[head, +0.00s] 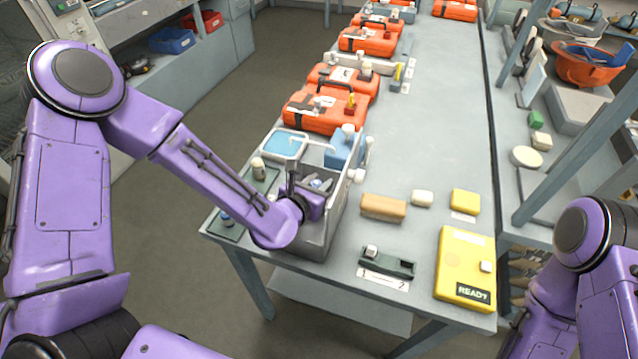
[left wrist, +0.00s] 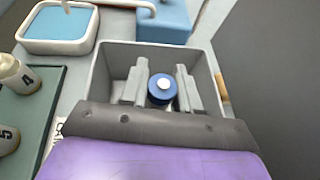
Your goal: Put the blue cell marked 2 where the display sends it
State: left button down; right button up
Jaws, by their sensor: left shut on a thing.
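My left gripper (head: 318,188) reaches down into an open grey bin (head: 322,238) at the table's near left corner. In the left wrist view its two grey fingers (left wrist: 160,88) are shut on a blue cell (left wrist: 157,99) with a white round tip. The cell is inside the walls of the grey bin (left wrist: 106,75); its number is hidden. The display on the yellow box (head: 462,250) reads READY. A dark green holder (head: 400,267) with a white block on its left part stands behind a label reading 1 and 2. My right gripper is out of view.
A dark green mat (left wrist: 42,120) left of the bin carries pale cells marked 4 (left wrist: 20,76) and 5 (left wrist: 8,138). A blue-topped tray (head: 285,146) and blue box (head: 345,148) stand behind the bin. A tan block (head: 383,207) lies right of it. Orange cases (head: 325,111) line the far left edge.

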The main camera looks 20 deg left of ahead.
pick_arm(q)
jog(key=c, duration=0.8)
grip_release()
jog(key=shift+r, duration=0.1)
jog(key=shift+r+p, duration=0.5)
jog(key=shift+p, duration=0.25)
jog(key=b+v, duration=0.1)
jog(key=v, duration=0.2)
jog(key=shift+f, duration=0.1)
jog(key=shift+s+a+r+p, duration=0.15)
jog(key=shift+s+r+p, duration=0.7)
jog(key=shift+s+p, duration=0.3)
jog(key=p, duration=0.9)
send_near(316, 182)
jog(key=shift+s+f, duration=0.25)
jog(key=shift+s, duration=0.05)
